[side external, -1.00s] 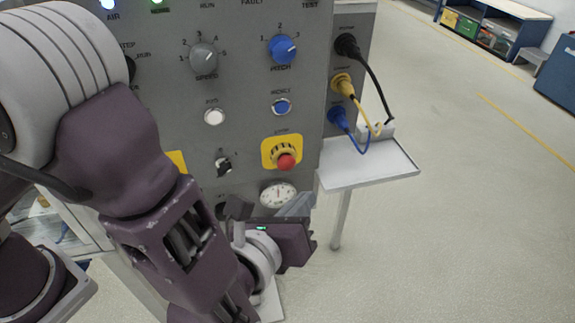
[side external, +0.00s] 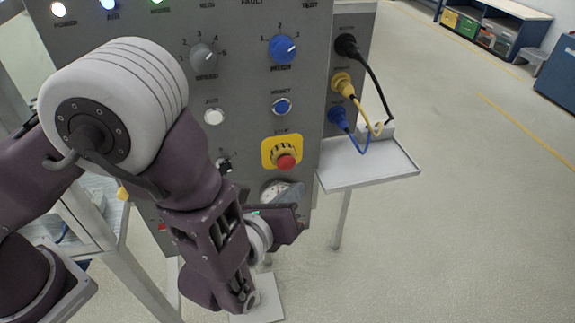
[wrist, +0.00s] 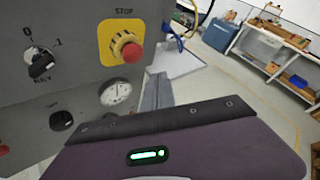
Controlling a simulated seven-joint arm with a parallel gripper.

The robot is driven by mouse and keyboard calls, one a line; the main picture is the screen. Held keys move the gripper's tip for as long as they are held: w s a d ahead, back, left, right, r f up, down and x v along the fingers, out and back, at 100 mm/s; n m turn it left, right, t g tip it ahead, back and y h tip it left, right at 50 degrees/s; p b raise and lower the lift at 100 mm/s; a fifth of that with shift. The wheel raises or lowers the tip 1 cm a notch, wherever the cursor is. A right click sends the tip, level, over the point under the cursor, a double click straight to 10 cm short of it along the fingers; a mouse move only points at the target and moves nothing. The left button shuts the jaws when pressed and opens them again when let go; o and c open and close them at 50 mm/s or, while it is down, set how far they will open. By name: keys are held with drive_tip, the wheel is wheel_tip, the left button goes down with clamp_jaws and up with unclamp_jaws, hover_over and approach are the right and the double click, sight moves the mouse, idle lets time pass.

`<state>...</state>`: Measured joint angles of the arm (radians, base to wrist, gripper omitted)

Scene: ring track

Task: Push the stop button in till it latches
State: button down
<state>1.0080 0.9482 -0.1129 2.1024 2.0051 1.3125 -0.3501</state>
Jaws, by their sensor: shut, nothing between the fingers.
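The stop button is a red mushroom head (side external: 286,162) on a yellow square plate (side external: 268,143) on the grey panel. The button also shows in the wrist view (wrist: 132,51), up and left of my fingers, under the word STOP. It stands out from its plate, with a collar visible behind it. My gripper (side external: 296,188) is shut and empty, just below the button in the side view. In the wrist view my gripper's grey fingers (wrist: 157,90) point up the picture, below and right of the button, with no contact visible.
A round gauge (wrist: 115,92) sits below the button, and a key switch (wrist: 40,63) to its left. A white shelf (side external: 375,166) with black, yellow and blue cables (side external: 366,135) above it stands right of the panel. Open floor lies farther right.

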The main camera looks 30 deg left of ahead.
sight(295, 168)
drive_tip(key=shift+w+a, duration=1.2)
idle(1.2)
drive_tip(key=shift+w+a, duration=0.25)
drive_tip(key=shift+w+a, duration=0.4)
idle(1.0)
drive_tip(key=shift+d, duration=0.1)
drive_tip(key=shift+s+d, duration=0.6)
drive_tip(key=shift+s, duration=0.1)
drive_tip(key=s+d, duration=0.3)
drive_tip(key=shift+s+d, duration=0.25)
